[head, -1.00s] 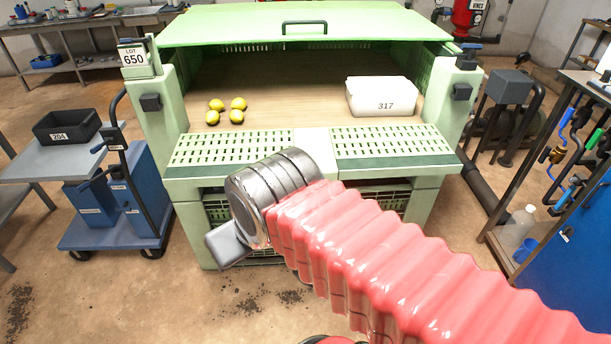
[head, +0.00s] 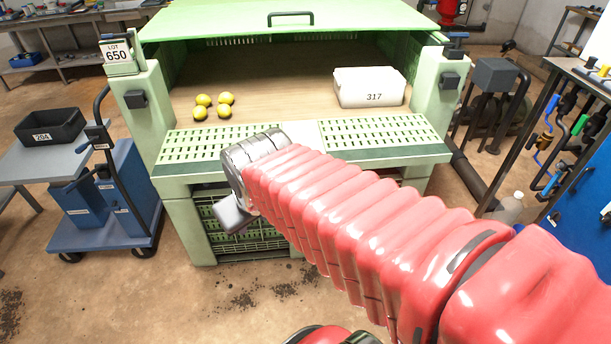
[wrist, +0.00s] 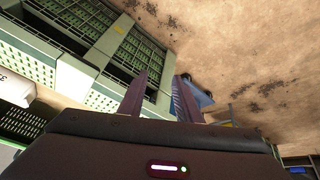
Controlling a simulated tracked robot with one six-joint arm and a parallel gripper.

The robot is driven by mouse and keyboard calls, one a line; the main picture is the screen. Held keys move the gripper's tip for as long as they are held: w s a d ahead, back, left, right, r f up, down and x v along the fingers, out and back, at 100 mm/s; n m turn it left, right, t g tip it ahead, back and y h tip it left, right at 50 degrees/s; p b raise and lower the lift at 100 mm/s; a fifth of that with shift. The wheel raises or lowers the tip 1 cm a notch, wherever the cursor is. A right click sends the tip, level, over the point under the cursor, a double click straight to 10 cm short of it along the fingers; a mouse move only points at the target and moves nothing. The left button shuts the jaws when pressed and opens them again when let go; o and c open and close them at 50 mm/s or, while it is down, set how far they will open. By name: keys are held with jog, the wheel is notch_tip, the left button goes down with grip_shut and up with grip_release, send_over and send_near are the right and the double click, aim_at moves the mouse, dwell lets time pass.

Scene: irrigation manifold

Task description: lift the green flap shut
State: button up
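A pale green panel with a dark bar handle, seemingly the flap (head: 380,18), lies over the top of the green cabinet (head: 182,235). The cabinet front below it is open, showing a wooden-brown deck. A perforated green ledge (head: 380,132) runs along the front of the opening. My gripper (head: 232,215) is low in front of the ledge, left of centre, apart from the panel, its fingers mostly hidden behind my wrist. In the wrist view my gripper (wrist: 162,76) has its two fingers apart with nothing between them. The panel's handle is not seen there.
Several yellow lemons (head: 225,98) and a white box (head: 368,88) marked 317 sit on the deck. Green crates (wrist: 140,50) stand under the ledge. A blue cart (head: 125,195) is at left, a tool rack (head: 570,120) at right. Floor in front is clear.

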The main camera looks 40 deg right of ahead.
jog(key=w+d+f+n+t+h, duration=0.1)
jog(key=w+d+f+n+t, duration=0.2)
jog(key=w+d+f+n, duration=0.7)
jog(key=w+d+f+n+t+h, duration=0.1)
jog(key=w+d+f+t, duration=0.2)
jog(key=d+f, duration=1.35)
jog(key=s+d+r+n+t, duration=0.1)
jog(key=s+r+n+t, duration=0.1)
jog(key=s+n+t, duration=0.3)
jog(key=s+t, duration=0.1)
jog(key=t, duration=0.2)
jog(key=shift+s+d+r+n+t+h, duration=0.3)
jog(key=shift+s+d+r+n, duration=0.05)
jog(key=shift+s+d+n, duration=0.05)
jog(key=shift+w, duration=0.1)
jog(key=x, duration=1.3)
jog(key=shift+w+d, duration=0.15)
jog(key=shift+w, duration=0.2)
